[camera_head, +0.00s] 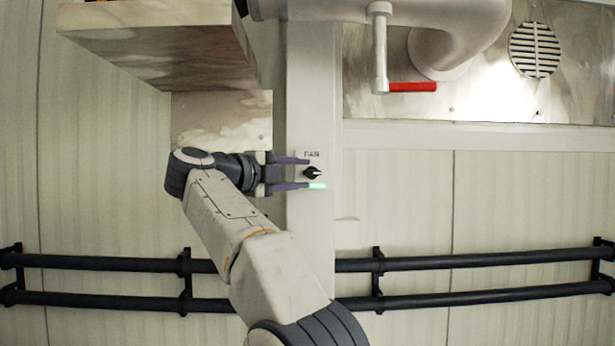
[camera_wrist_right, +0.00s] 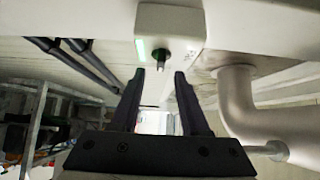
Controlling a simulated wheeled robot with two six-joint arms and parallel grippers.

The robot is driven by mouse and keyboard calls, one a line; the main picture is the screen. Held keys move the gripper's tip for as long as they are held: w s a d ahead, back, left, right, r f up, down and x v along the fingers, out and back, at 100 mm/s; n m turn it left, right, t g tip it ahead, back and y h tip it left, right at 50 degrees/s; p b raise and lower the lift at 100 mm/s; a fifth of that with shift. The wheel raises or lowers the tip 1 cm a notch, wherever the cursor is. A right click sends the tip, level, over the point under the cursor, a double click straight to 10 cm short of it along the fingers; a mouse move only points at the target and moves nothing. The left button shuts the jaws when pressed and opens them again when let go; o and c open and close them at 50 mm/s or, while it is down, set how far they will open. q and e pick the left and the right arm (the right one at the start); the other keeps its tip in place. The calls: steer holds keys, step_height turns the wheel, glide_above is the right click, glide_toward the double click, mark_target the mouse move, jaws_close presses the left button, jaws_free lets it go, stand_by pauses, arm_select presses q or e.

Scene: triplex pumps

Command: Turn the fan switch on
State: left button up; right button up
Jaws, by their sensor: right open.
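The fan switch is a small black knob (camera_head: 312,173) on a pale vertical post, under a small dark label (camera_head: 311,154). A green light (camera_head: 317,186) glows just below it. My right gripper (camera_head: 308,174) is open, its two dark fingers reaching in from the left, one above and one below the knob's height. In the right wrist view the knob (camera_wrist_right: 161,57) sticks out of a pale box beyond the open fingertips (camera_wrist_right: 160,75), with the green light beside it. Nothing is between the fingers' bases. Contact with the knob cannot be told. My left gripper is not in view.
A grey metal box (camera_head: 160,40) overhangs at the upper left. A thick pale pipe (camera_head: 400,12) and a red handle (camera_head: 412,87) are at the upper right. Dark horizontal rails (camera_head: 460,263) run along the lower wall.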

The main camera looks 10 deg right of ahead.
steer(key=v, duration=0.7)
steer(key=shift+a, duration=0.1)
